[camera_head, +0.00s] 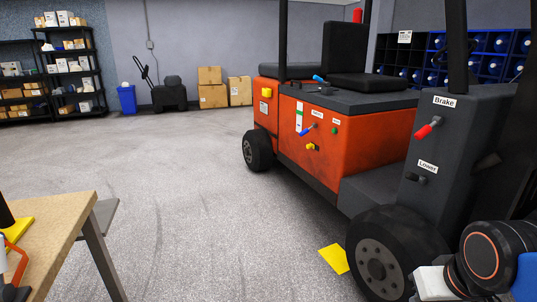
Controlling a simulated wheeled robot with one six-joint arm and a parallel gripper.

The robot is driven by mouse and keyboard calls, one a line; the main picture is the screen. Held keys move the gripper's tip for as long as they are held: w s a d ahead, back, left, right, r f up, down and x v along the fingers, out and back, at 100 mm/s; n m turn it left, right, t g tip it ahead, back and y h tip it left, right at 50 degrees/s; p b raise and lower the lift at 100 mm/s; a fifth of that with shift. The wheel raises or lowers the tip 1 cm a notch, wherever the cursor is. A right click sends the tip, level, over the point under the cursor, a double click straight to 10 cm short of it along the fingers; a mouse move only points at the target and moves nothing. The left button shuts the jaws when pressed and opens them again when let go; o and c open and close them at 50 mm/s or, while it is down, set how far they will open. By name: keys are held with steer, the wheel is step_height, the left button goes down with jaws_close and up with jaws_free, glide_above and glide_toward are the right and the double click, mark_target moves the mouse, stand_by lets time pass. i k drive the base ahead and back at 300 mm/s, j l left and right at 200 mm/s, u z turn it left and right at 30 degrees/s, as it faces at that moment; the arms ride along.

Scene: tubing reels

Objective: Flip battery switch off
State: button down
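A forklift with an orange body (365,140) stands at the right. On its orange side panel are a blue lever (307,130) slanting up to the right, a green button (334,130) and a yellow knob (311,146). Small white labels (317,113) sit above them, too small to read, so I cannot tell which control is the battery switch or how it is set. Part of my arm shows at the bottom right; my gripper's fingers are not in view.
The forklift's dark front column carries a red lever (428,128) labelled Brake and a dark knob (415,178) labelled Lower. A yellow floor mark (334,258) lies by the front wheel (385,263). A wooden table (63,212) stands at left. The floor between is clear.

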mark_target(314, 125)
steer(key=i+j+u, duration=0.3)
steer(key=i, duration=0.5)
steer(key=i+u, duration=0.35)
steer(key=i, duration=0.45)
steer(key=i+j+z, duration=0.15)
steer(key=i, duration=1.35)
